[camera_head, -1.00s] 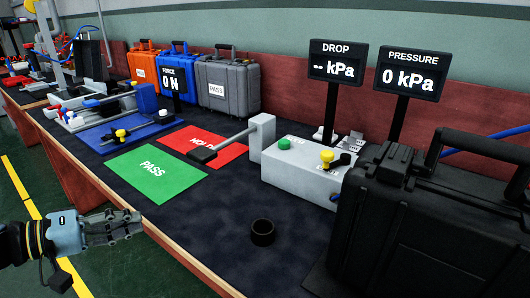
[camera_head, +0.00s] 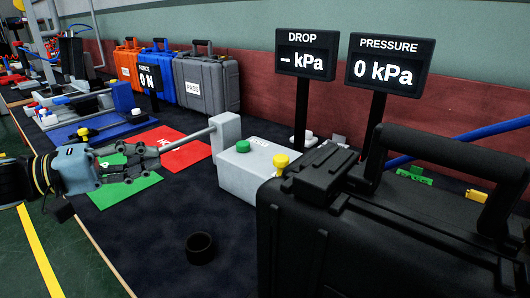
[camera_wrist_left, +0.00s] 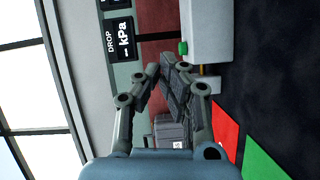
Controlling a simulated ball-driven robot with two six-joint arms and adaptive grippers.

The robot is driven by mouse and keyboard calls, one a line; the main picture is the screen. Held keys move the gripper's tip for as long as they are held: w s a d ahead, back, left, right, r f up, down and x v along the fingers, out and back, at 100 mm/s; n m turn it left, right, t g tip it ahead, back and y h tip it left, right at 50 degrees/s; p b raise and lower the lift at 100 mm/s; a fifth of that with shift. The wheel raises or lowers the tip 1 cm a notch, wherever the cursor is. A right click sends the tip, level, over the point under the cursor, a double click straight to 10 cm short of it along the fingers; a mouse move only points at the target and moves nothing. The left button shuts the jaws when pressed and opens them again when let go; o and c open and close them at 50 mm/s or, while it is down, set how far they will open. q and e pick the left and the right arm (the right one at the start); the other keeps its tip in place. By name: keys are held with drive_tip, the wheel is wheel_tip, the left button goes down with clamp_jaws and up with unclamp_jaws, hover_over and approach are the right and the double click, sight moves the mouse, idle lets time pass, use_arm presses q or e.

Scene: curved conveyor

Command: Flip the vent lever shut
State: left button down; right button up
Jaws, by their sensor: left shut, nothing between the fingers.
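The vent lever shows only as a yellow knob (camera_head: 281,160) on the grey-white test box (camera_head: 245,178). The black case hides part of the box's right side, and I cannot tell the lever's position now. A green button (camera_head: 243,146) sits left of the knob. The box (camera_wrist_left: 207,30) and green button (camera_wrist_left: 183,47) also show in the left wrist view. My left gripper (camera_head: 156,158) is shut and empty, left of the box and apart from it, in front of the mats. It also shows in the left wrist view (camera_wrist_left: 168,72). My right gripper is not in view.
A large black case (camera_head: 365,235) stands close at the right. Signs read DROP -- kPa (camera_head: 306,54) and PRESSURE 0 kPa (camera_head: 389,64).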

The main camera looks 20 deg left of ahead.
use_arm(q)
drive_tip(key=b+x, duration=0.4)
drive_tip(key=x, duration=1.4)
drive_tip(key=shift+w+d+r, duration=0.15)
drive_tip(key=shift+w+d, duration=0.1)
drive_tip(key=shift+w, duration=0.05)
drive_tip(key=s+d, duration=0.2)
drive_tip(key=shift+d+f, duration=0.3)
drive_tip(key=shift+s+d+f, duration=0.1)
drive_tip(key=shift+s+d, duration=0.05)
drive_tip(key=shift+d, duration=0.1)
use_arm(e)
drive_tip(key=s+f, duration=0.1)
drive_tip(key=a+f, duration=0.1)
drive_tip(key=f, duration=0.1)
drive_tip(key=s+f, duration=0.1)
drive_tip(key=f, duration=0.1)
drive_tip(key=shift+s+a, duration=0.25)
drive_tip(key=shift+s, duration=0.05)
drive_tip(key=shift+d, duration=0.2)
